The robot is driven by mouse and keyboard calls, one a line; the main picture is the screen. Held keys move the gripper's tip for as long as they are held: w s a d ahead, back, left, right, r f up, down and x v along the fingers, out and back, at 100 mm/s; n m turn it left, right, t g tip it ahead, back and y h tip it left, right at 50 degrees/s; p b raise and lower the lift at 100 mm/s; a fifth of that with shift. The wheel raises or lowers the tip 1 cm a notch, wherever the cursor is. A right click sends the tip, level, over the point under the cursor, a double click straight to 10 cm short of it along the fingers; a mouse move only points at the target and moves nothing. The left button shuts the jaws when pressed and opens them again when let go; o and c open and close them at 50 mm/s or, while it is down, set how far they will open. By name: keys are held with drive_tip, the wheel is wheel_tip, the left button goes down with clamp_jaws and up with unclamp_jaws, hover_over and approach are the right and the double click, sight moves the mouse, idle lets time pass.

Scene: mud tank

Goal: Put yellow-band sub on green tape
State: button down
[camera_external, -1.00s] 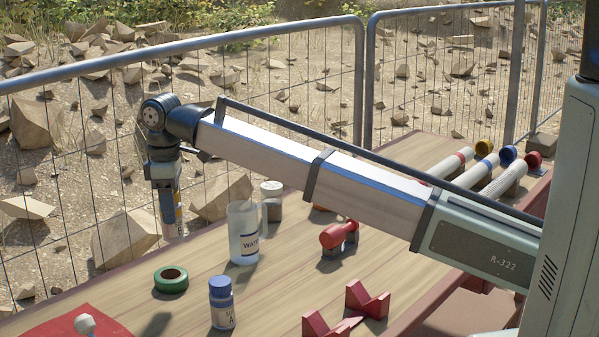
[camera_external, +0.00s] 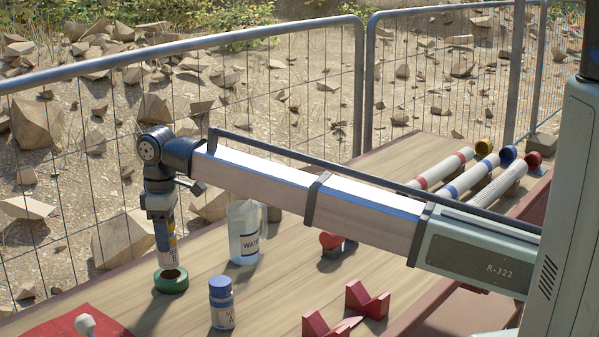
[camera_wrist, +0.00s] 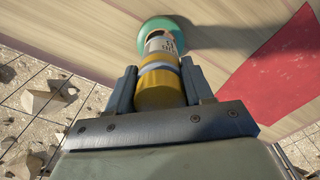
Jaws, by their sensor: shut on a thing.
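The yellow-band sub (camera_external: 168,246) is a slim labelled cylinder with yellow and blue bands, held roughly upright. My gripper (camera_external: 163,214) is shut on its upper part. Its lower end lines up over the green tape (camera_external: 171,286), a roll lying flat on the table. I cannot tell whether the sub touches the tape. In the wrist view the yellow end of the sub (camera_wrist: 160,90) sits between the fingers of my gripper (camera_wrist: 158,80). The far end overlaps the green tape (camera_wrist: 180,25), hiding part of the ring.
A blue-capped bottle (camera_external: 222,308) and a water jug (camera_external: 244,245) stand right of the tape. A red mat (camera_external: 65,326) lies at front left. Red V-shaped holders (camera_external: 367,300) stand at front right. Several capped tubes (camera_external: 470,178) lie at the back.

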drive_tip(key=shift+f, duration=1.1)
drive_tip(key=shift+f, duration=0.15)
drive_tip(key=shift+c, duration=2.2)
unclamp_jaws()
wheel_tip(320, 180, up, 12)
drive_tip(key=shift+r, duration=0.15)
